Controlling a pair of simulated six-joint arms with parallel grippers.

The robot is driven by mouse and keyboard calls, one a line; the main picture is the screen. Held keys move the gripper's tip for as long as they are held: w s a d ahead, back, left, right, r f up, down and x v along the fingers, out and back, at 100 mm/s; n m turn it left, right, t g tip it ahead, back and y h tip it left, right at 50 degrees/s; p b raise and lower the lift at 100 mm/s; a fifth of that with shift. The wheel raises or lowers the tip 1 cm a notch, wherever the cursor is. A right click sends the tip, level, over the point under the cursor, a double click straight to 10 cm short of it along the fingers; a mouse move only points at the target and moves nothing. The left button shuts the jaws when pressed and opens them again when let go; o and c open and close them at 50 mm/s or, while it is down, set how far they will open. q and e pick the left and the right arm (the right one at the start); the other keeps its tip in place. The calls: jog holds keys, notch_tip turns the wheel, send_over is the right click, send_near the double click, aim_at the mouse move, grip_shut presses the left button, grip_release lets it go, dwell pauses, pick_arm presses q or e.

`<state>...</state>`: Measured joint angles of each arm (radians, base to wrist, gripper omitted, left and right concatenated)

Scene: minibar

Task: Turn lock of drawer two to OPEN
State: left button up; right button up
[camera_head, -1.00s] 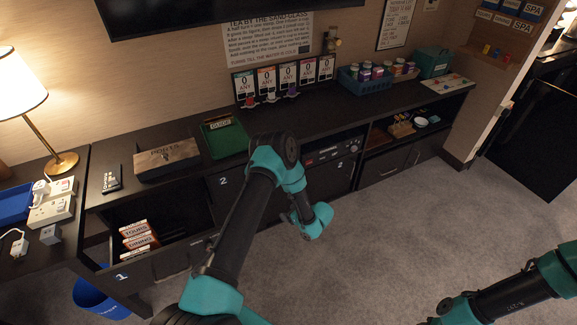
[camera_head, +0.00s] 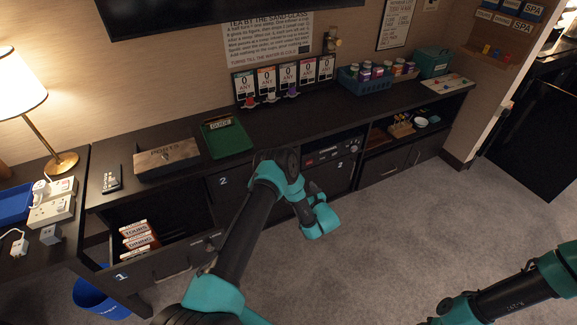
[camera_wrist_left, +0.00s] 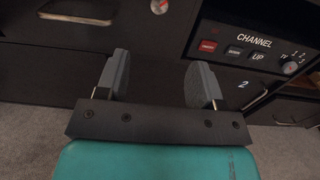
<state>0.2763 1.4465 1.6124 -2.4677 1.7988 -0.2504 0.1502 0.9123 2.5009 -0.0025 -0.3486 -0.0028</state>
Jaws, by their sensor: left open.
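Drawer two's dark front (camera_head: 223,182) has a white "2" and sits under the counter, partly hidden behind my left arm. In the left wrist view, a round silver lock (camera_wrist_left: 158,6) with a red mark shows at the top edge, cut off by the frame, on a dark front. Its lettering cannot be read. My left gripper (camera_head: 312,189) is in front of the cabinet, right of the "2". Its fingers (camera_wrist_left: 160,75) are apart and empty, below the lock and not touching it. My right gripper is out of view; only part of that arm shows.
A long handle (camera_wrist_left: 75,10) lies left of the lock. A channel panel (camera_wrist_left: 255,40) with buttons and a dial is on the right. Drawer one (camera_head: 150,265) stands open at lower left with boxes inside. The carpet (camera_head: 400,230) in front is clear.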

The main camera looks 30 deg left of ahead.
pick_arm(q)
jog(key=x, duration=1.7)
jog(key=c, duration=0.9)
